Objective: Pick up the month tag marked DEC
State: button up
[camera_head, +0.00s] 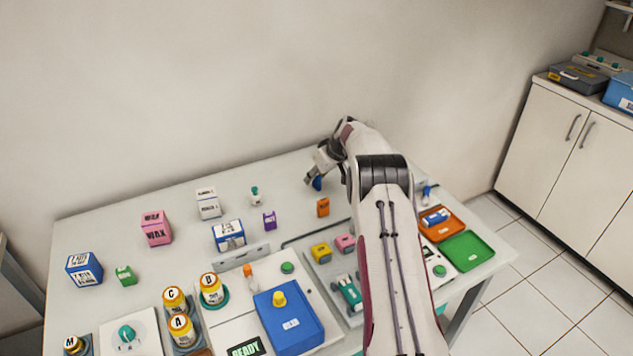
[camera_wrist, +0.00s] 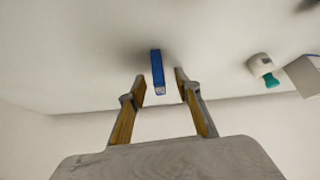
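A small blue upright block (camera_head: 317,184), possibly a month tag, stands at the back of the table under my gripper (camera_head: 312,176). In the wrist view the blue block (camera_wrist: 157,68) is between and just beyond the two fingertips of my gripper (camera_wrist: 160,80), with gaps on both sides. The gripper is open and empty. Similar small blocks are orange (camera_head: 323,207), purple (camera_head: 269,220) and green (camera_head: 125,275). I cannot read DEC on any of them.
A small white bottle with a teal top (camera_wrist: 263,69) stands to one side in the wrist view. Boxes, a pink one (camera_head: 156,228) among them, stand left. A blue case (camera_head: 290,322) and the orange (camera_head: 442,224) and green (camera_head: 466,251) trays are nearer. The wall is close behind.

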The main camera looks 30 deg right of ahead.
dwell(0.5)
grip_shut()
jog(key=shift+r, duration=0.1)
jog(key=shift+r, duration=4.9)
